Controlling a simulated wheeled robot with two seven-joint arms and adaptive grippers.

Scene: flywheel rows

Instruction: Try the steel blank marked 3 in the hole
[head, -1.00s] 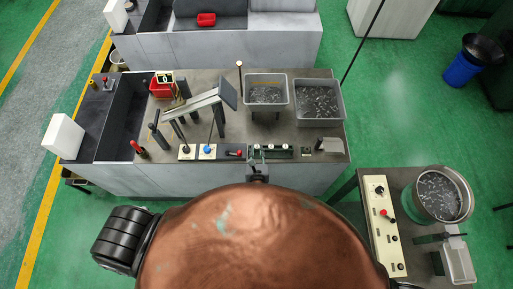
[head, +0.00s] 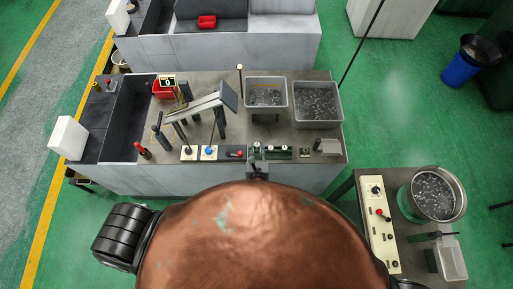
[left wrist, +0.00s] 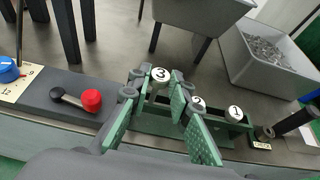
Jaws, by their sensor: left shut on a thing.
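The steel blank marked 3 (left wrist: 160,75) stands between the green fingers of my left gripper (left wrist: 157,88), which is shut on it. Its numbered top faces up. The blanks marked 2 (left wrist: 197,103) and 1 (left wrist: 235,112) sit in the green rack (left wrist: 155,122) just right of it. I cannot tell whether blank 3 is clear of the rack. A dark ring-shaped piece (left wrist: 265,132) stands by a small label to the right; I cannot tell if it is the hole. In the head view my left gripper (head: 257,156) is at the bench's front edge. My right gripper is not in view.
A red-knobbed lever (left wrist: 80,98) is left of the gripper. Two grey bins with metal parts (head: 266,83) (head: 341,105) stand behind the rack. A slanted display arm (head: 200,105) rises at the left. A dark cylinder (left wrist: 298,121) lies at the right.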

